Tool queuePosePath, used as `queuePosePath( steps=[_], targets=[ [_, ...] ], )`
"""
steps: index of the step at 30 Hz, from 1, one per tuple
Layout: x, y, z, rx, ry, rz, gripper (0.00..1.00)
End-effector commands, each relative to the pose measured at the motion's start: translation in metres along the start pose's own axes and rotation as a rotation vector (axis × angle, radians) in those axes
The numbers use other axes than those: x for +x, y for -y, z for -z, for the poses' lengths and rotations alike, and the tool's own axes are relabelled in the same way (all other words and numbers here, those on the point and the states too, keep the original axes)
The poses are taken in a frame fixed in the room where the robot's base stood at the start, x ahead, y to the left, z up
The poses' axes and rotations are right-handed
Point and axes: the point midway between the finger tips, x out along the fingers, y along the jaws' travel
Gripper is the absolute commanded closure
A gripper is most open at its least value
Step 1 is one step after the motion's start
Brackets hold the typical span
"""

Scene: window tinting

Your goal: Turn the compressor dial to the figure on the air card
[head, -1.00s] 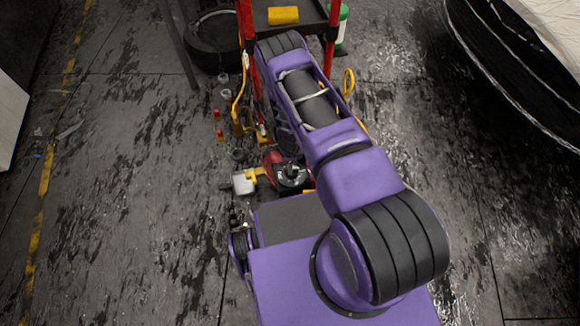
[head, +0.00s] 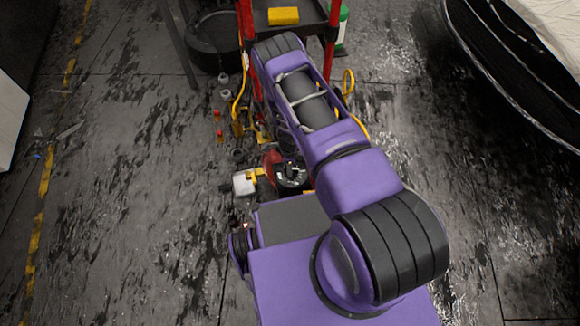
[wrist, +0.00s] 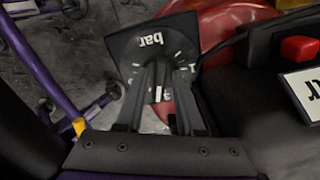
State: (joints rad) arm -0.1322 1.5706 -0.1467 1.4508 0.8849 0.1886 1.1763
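In the wrist view the compressor's black dial plate (wrist: 135,47) carries the word "bar", upside down, with white scale marks. A figure that looks like 1 shows at its right. My gripper (wrist: 160,68) reaches over the plate with its two dark fingers close together. The red compressor (head: 271,160) is partly hidden under my arm in the head view. A white card (wrist: 304,92) with large black letters, only partly in frame, lies at the wrist view's right.
A red button (wrist: 299,48) sits right of the dial on a black housing. A red-framed cart (head: 333,30) with a yellow block (head: 283,15) stands at the back. A yellow hose (head: 240,100) and small fittings lie left of my arm. The floor on the left is mostly clear.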

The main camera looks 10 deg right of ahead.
Motion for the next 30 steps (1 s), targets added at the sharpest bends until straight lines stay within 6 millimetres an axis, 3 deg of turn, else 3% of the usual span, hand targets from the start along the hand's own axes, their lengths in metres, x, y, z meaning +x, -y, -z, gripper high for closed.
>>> queuePosePath(
  steps=[10,14,30],
  targets=[
    [-0.001,0.000,-0.001,0.000,0.001,0.000,0.51],
    [-0.011,0.001,-0.001,0.000,0.001,0.001,0.51],
    [-0.134,0.001,-0.001,-0.001,0.001,0.002,0.51]
  ],
)
